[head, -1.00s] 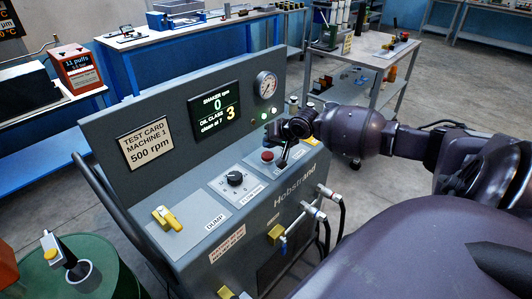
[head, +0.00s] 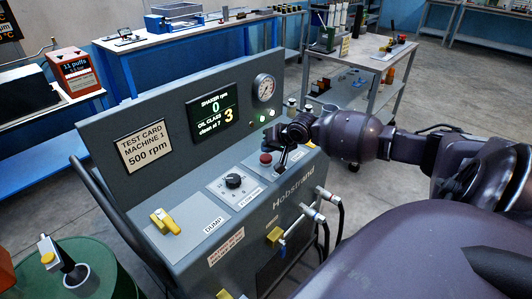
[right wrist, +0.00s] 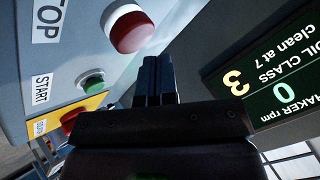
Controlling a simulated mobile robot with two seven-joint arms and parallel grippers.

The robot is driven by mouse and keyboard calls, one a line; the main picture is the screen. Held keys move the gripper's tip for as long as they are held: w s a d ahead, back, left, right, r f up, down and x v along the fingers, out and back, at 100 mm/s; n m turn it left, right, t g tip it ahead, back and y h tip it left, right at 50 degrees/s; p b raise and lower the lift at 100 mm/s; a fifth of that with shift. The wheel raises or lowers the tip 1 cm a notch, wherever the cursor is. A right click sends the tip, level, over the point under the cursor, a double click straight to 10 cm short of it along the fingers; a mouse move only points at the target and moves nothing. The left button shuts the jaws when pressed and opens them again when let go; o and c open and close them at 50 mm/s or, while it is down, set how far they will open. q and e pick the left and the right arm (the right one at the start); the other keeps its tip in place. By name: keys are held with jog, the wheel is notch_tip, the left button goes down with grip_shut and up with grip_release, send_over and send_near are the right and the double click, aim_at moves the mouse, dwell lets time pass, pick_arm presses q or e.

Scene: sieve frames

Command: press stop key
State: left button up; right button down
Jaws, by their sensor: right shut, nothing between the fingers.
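The stop key is a red round button in a pale ring, beside the STOP label (right wrist: 47,20) on the sloping grey panel. The stop key (right wrist: 130,28) shows at the top of the right wrist view and as a red button (head: 266,158) in the head view. My right gripper (head: 281,167) is shut and empty, pointing down just right of the red button in the head view. In the right wrist view its fingertips (right wrist: 157,62) are close below and right of the key, apart from it in the picture. My left gripper is out of view.
A green START button (right wrist: 91,84) and a red button on a yellow plate (right wrist: 73,120) are close by. The display (head: 214,113) reads 0 rpm and oil class 3. A dial knob (head: 233,181) and yellow dump handle (head: 164,221) are to the left.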

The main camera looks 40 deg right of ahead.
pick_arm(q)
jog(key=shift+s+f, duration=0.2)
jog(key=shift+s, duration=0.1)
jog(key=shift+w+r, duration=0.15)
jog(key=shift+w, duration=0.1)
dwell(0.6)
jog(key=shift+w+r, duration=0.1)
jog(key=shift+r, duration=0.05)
pick_arm(e)
jog(key=shift+f, duration=0.2)
jog(key=shift+f, duration=0.2)
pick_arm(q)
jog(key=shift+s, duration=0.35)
pick_arm(e)
jog(key=shift+f, duration=0.1)
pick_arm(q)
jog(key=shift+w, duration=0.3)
pick_arm(e)
jog(key=shift+f, duration=0.45)
jog(key=shift+r, duration=0.15)
jog(key=shift+r+p, duration=0.65)
jog(key=shift+p, duration=0.1)
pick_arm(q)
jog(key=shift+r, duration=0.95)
pick_arm(e)
jog(key=shift+r, duration=0.15)
